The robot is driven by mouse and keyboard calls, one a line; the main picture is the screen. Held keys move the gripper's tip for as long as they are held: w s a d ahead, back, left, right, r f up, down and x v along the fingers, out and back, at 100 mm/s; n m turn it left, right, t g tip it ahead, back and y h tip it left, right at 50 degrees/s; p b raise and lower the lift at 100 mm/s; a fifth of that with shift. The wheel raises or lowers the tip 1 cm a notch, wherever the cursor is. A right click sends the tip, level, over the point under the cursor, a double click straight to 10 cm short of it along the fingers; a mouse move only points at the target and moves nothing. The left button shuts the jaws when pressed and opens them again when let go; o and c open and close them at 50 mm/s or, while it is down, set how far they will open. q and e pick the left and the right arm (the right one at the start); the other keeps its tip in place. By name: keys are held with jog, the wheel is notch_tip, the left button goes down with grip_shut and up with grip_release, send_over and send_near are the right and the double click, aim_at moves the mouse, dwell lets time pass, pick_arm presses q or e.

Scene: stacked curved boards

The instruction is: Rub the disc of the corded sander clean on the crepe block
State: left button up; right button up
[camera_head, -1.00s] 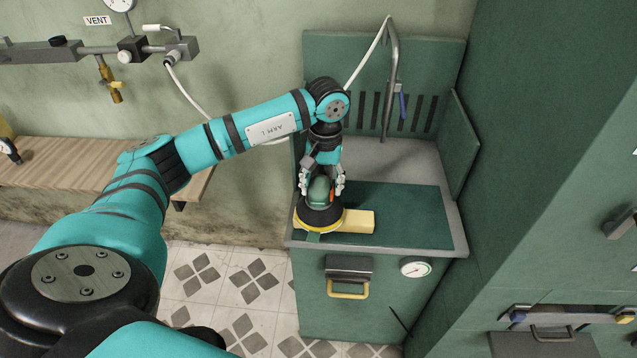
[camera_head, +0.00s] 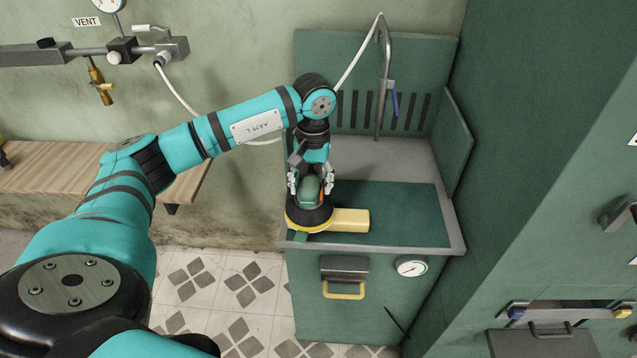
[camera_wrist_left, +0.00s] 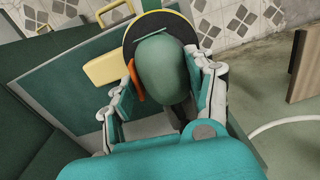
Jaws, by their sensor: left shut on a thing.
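The corded sander (camera_head: 310,198) has a green body, a black skirt and a yellow-edged disc. My left gripper (camera_head: 311,184) is shut on its body from above, with a finger on each side. The crepe block (camera_head: 350,220) is pale yellow and lies on the green mat of the bench. The sander sits over the block's left end, so that end and the underside of the disc are hidden. In the left wrist view the sander (camera_wrist_left: 168,65) is between the fingers and the block (camera_wrist_left: 106,66) sticks out to its left. My right gripper is not in view.
The green bench top (camera_head: 400,215) has a grey rim and clear room right of the block. A grey tap pipe (camera_head: 383,80) and a slotted back panel stand behind. A pale hose hangs behind my arm. A wooden shelf (camera_head: 60,170) is at left.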

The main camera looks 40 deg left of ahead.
pick_arm(q)
jog(key=shift+r, duration=0.1)
jog(key=shift+w+d, duration=0.5)
jog(key=shift+d, duration=0.25)
jog(key=shift+w+d, duration=0.45)
jog(key=shift+d, duration=0.25)
jog(key=shift+s+a+b, duration=0.35)
jog(key=shift+s+a, duration=0.15)
jog(key=shift+a, duration=0.25)
jog(key=shift+s+a+b, duration=0.35)
jog(key=shift+s+a, duration=0.1)
jog(key=shift+a, duration=0.3)
jog(key=shift+d, duration=0.1)
